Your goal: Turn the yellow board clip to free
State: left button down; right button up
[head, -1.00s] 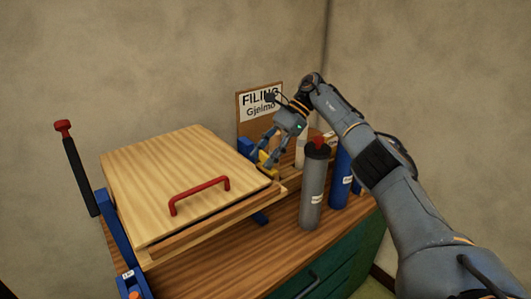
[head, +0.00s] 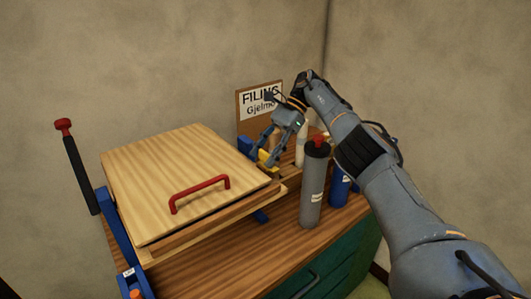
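The yellow board clip (head: 266,158) is at the right edge of the wooden board (head: 185,170), partly hidden by my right gripper. My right gripper (head: 268,159) comes down from above right, with its fingertips at the clip. The fingers look spread with the clip close between or beside them; I cannot tell whether they touch it. The board lies tilted on its frame and has a red handle (head: 200,190) near its front edge. My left gripper is not in view.
A grey bottle with a red cap (head: 314,185) and a blue bottle (head: 339,187) stand right of the board, under my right arm. A pale bottle (head: 300,150) is behind them. A red-topped lever (head: 75,165) rises at left. A sign (head: 260,103) stands behind.

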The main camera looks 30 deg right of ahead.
jog(key=o, duration=0.4)
jog(key=shift+m, duration=0.3)
